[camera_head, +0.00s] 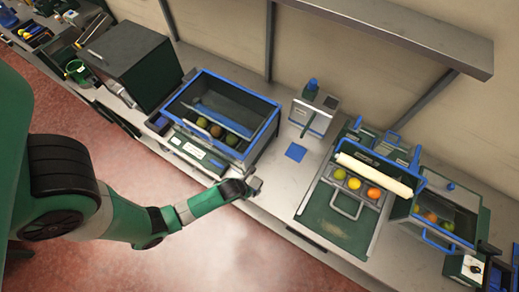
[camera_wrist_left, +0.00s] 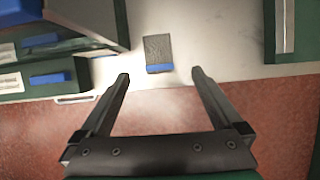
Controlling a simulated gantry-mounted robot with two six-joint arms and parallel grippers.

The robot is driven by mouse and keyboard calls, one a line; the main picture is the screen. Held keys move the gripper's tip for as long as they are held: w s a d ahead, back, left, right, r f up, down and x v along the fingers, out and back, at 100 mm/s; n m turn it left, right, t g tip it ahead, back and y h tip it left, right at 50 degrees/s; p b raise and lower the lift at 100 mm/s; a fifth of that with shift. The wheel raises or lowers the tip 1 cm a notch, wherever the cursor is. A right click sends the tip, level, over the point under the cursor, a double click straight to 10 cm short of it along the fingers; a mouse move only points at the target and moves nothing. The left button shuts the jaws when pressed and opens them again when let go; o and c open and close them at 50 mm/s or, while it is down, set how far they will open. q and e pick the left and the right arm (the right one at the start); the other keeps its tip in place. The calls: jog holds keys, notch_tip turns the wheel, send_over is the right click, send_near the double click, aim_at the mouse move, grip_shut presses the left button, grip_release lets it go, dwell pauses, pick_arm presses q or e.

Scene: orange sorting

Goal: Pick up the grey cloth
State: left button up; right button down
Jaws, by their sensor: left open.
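The grey cloth (camera_wrist_left: 158,48) lies flat on the counter near its front edge in the left wrist view. It is a small dark grey rectangle with a blue band along its near side. My left gripper (camera_wrist_left: 160,75) is open and empty; its two fingers point toward the counter edge, on either side of the cloth's line, with the cloth just beyond the tips. In the head view my left gripper (camera_head: 249,189) is at the counter's front edge, and a small grey patch shows at its tip; I cannot tell cloth from finger there. My right gripper is not in view.
A blue-rimmed crate (camera_head: 273,122) with fruit stands to the left of the cloth. A green tray (camera_head: 331,222) and another fruit bin (camera_head: 432,236) stand to the right. The counter between crate and tray is mostly clear.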

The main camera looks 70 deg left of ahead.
pick_arm(q)
jog(key=s+r, duration=0.1)
jog(key=r, duration=0.1)
jog(key=b, duration=0.6)
send_over(254, 185)
jog(key=s+d, duration=0.1)
jog(key=s, duration=0.1)
notch_tip(254, 185, down, 7)
jog(key=shift+s+d+r, duration=0.1)
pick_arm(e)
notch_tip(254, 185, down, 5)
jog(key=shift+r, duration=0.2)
pick_arm(q)
jog(key=f+b, duration=0.2)
jog(key=w+f+b, duration=0.1)
jog(key=b, duration=0.1)
jog(key=shift+f, duration=0.4)
jog(key=shift+w+a+f, duration=0.3)
jog(key=shift+a+f, duration=0.05)
jog(key=shift+f, duration=0.2)
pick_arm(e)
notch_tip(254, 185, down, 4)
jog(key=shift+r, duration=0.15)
pick_arm(q)
jog(key=c, duration=1.4)
jog(key=shift+r, duration=0.1)
